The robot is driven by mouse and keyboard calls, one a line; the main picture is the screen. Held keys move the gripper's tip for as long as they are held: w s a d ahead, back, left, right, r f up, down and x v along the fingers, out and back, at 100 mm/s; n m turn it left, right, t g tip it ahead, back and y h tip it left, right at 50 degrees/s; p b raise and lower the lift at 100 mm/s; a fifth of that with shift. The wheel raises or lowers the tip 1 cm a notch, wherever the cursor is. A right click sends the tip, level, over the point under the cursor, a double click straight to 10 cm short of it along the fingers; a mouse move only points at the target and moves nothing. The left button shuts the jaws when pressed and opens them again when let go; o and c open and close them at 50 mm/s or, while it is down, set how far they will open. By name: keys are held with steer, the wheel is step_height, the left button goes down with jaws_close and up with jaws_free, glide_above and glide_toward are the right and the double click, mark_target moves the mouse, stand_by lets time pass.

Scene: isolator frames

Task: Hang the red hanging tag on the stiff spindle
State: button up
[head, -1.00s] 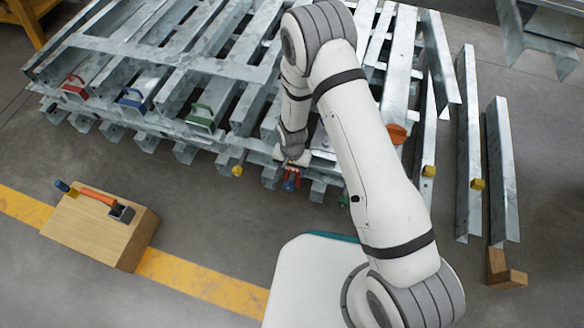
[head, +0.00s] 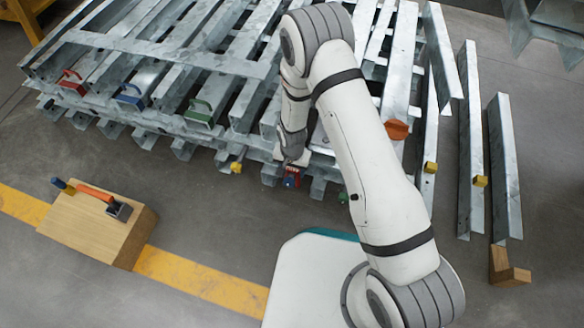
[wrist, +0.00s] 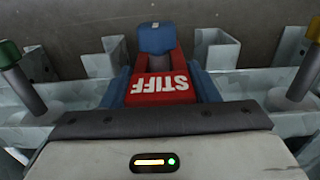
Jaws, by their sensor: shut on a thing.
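The red hanging tag (wrist: 160,88), lettered STIFF and upside down in the wrist view, is held by my gripper (wrist: 160,92). Blue parts flank it, apparently my fingers. A blue-capped spindle (wrist: 155,38) stands just beyond the tag, with red edges on both sides below the cap. I cannot tell whether the tag's opening is around the spindle or only in front of it. In the head view, my gripper (head: 291,163) is at the rack's front edge; the tag (head: 292,171) is small there, beside the blue cap (head: 289,183).
A yellow-capped spindle (head: 236,167) and a green-capped one (head: 343,197) stand either side of the blue one. The galvanised rack (head: 165,72) carries red, blue and green handled pieces. A wooden block (head: 85,232) with a hammer lies on the floor at left.

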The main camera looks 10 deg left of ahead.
steer(key=shift+f, duration=0.2)
steer(key=o, duration=1.1)
steer(key=shift+r+p, duration=1.85)
steer(key=shift+r, duration=2.05)
